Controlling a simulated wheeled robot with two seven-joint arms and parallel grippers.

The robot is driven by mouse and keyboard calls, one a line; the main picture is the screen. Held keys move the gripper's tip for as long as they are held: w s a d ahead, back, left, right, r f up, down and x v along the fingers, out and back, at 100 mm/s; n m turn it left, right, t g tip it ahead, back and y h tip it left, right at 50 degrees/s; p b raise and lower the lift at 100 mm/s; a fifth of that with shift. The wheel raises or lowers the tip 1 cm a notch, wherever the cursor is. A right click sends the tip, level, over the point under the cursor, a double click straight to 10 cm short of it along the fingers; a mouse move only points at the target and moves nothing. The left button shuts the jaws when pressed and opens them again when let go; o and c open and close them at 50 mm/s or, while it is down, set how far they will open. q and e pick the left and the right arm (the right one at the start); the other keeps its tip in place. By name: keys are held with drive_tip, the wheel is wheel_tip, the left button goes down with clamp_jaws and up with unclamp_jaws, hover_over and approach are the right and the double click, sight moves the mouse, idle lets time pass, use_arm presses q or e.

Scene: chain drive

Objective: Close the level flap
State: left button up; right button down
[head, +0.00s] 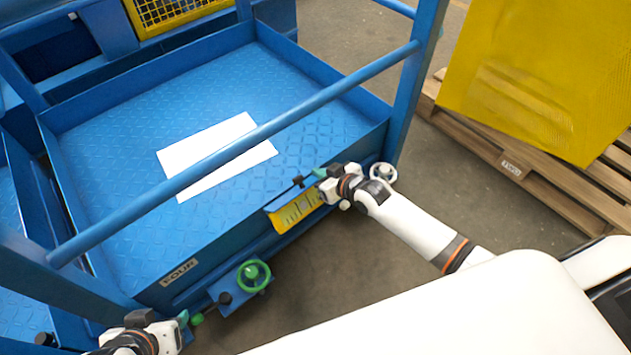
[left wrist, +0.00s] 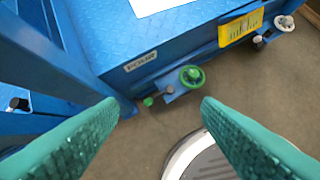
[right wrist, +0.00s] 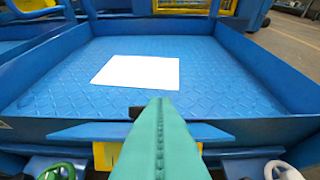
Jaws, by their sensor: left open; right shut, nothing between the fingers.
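The level flap looks like a narrow blue plate (right wrist: 80,132) on the front wall of the blue tray in the right wrist view. A yellow gauge plate with dark marks (head: 297,209) shows directly below it; it also shows in the left wrist view (left wrist: 240,27). My right gripper (head: 316,174) is shut and empty, at the flap's right end in the head view. Its green fingers (right wrist: 160,135) hide the flap's middle; I cannot tell whether they touch it. My left gripper (head: 188,319) is open and empty, low at the left, apart from the flap.
A green handwheel (head: 253,276) and a white handwheel (head: 383,174) stick out below the tray front. A blue rail (head: 240,148) crosses above the tray, where a white sheet (head: 215,155) lies. A wooden pallet (head: 530,175) carries a yellow bin at right.

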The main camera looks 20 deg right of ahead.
sight(315, 181)
drive_tip(key=b+x, duration=0.2)
drive_tip(key=x, duration=0.4)
drive_tip(key=shift+s+d+f+b, duration=0.2)
drive_tip(key=shift+s+f+b, duration=0.1)
drive_tip(key=shift+s+f, duration=0.25)
drive_tip(key=shift+s+d+f+b, duration=0.25)
drive_tip(key=shift+s+f, duration=0.3)
use_arm(q)
drive_tip(key=w+d+r+t+h, duration=0.2)
drive_tip(key=w+d+r+t, duration=0.2)
drive_tip(key=w+r+t, duration=0.5)
drive_tip(key=shift+w+d+r+t+h, duration=0.15)
drive_tip(key=shift+w+r+t+h, duration=0.15)
drive_tip(key=shift+w+r+h, duration=0.25)
use_arm(e)
drive_tip(key=shift+s+d+f, duration=0.1)
drive_tip(key=shift+s+f, duration=0.15)
drive_tip(key=shift+s, duration=0.05)
